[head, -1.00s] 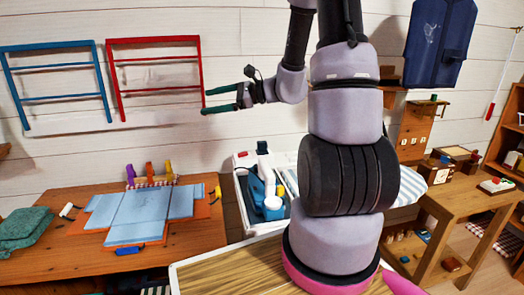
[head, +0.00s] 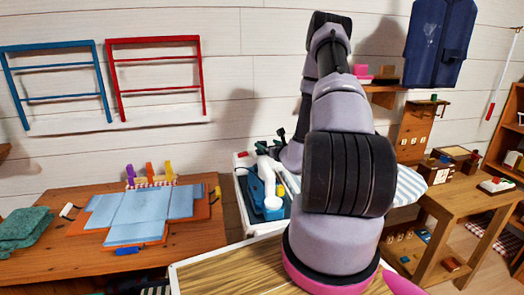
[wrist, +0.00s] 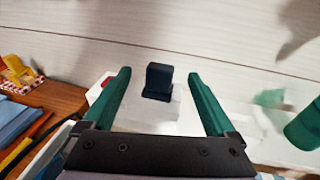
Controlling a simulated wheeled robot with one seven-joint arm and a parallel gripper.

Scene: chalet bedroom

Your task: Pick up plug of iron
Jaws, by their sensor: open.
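My gripper (wrist: 160,73) is open, its two green fingers apart with nothing held. In the wrist view a small dark navy block (wrist: 158,82) with a stepped base stands between and beyond the fingers. It may be the iron's plug; I cannot tell for sure. No finger touches it visibly. In the head view my gripper (head: 281,134) is small and partly hidden behind my arm, over the back of a white crate (head: 238,161). Blue and white items (head: 257,190) stand in the crate; I cannot tell which is the iron.
The wooden table (head: 40,258) on the left holds a folded blue garment (head: 135,215), coloured pegs (head: 149,170) and green cloth (head: 24,228). A green object (wrist: 304,127) is at the right of the wrist view. The plank wall (head: 250,60) rises close behind the crate.

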